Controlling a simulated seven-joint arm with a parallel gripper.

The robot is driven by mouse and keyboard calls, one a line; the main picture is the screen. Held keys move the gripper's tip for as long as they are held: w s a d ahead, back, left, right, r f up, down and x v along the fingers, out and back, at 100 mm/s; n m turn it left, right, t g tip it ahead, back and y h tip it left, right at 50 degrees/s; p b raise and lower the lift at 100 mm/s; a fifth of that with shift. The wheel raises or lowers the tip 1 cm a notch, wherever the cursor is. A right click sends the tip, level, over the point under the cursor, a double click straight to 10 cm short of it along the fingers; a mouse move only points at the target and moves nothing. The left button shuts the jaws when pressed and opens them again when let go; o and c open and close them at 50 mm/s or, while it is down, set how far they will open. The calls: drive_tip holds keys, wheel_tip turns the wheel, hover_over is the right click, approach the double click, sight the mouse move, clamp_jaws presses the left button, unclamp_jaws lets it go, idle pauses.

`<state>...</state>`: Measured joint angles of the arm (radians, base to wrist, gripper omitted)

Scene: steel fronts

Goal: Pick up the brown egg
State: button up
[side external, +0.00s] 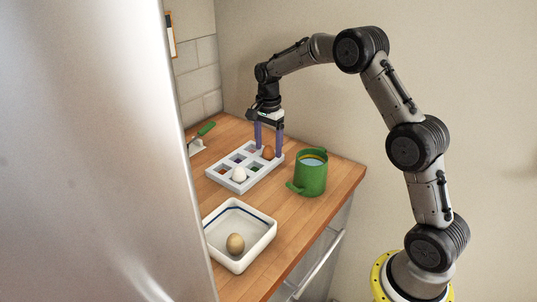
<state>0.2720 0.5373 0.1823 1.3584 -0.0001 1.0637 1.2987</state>
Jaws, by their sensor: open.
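A brown egg (268,152) sits in a compartment at the far right corner of a pale grey egg tray (222,181) on the wooden counter. My gripper (269,148) points straight down over that corner. Its two purple fingers are apart, one on each side of the brown egg in this view. I cannot tell whether either finger touches the egg. The lower part of the egg is hidden in the tray. A white egg (239,174) sits in a nearer compartment of the same tray.
A green mug (311,177) stands close to the right of the tray. A white square dish (262,236) in front holds a tan egg-shaped object (235,243). A green-handled tool (205,129) lies at the back left. A steel front (95,160) hides the left side.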

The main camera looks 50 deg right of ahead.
drive_tip(key=shift+f, duration=0.1)
drive_tip(key=c, duration=0.8)
drive_tip(key=shift+c, duration=0.3)
drive_tip(key=shift+r, duration=0.2)
